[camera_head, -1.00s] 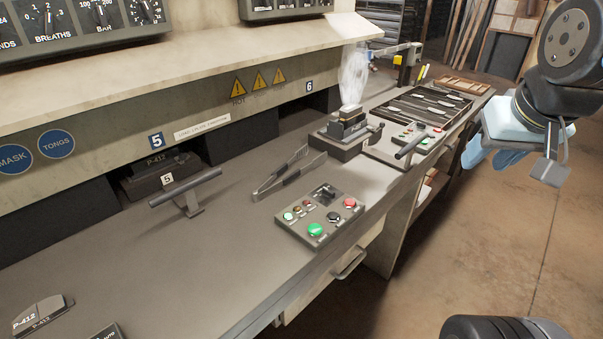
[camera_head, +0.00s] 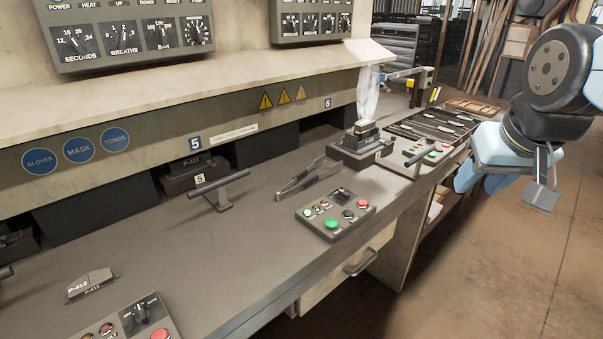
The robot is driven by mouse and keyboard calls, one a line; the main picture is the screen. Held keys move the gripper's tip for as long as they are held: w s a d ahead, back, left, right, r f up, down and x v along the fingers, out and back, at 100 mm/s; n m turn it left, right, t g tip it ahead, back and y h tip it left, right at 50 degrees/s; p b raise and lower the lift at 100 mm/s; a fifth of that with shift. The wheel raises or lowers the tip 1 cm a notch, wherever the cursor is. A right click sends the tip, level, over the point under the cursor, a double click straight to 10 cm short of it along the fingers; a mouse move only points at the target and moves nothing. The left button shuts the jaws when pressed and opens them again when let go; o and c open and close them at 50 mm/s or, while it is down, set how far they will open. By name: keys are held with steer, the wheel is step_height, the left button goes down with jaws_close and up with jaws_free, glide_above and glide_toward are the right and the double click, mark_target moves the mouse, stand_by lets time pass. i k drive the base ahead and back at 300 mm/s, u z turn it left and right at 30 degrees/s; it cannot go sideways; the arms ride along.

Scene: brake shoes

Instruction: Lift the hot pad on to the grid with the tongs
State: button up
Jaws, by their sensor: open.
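The metal tongs (camera_head: 308,180) lie on the grey bench, in the middle of the view, with their two arms spread. Behind them to the right, a dark block (camera_head: 362,145) marked P-412 sits on a press base, with pale steam (camera_head: 368,95) rising from it. Another pad (camera_head: 92,285) marked P-412 lies on the bench at the front left. I cannot tell which thing is the grid. My gripper (camera_head: 515,175) hangs at the right, beyond the bench's front edge and well apart from the tongs. It is open, and nothing shows in it; its fingertips are hard to make out.
A control panel (camera_head: 335,213) with coloured buttons stands in front of the tongs. A raised handle (camera_head: 218,188) stands at station 5. A dark tray (camera_head: 403,131) with several long metal pieces lies at the far right. Open floor (camera_head: 480,285) lies right of the bench.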

mark_target(320, 161)
steer(key=i, duration=0.85)
steer(key=z, duration=0.05)
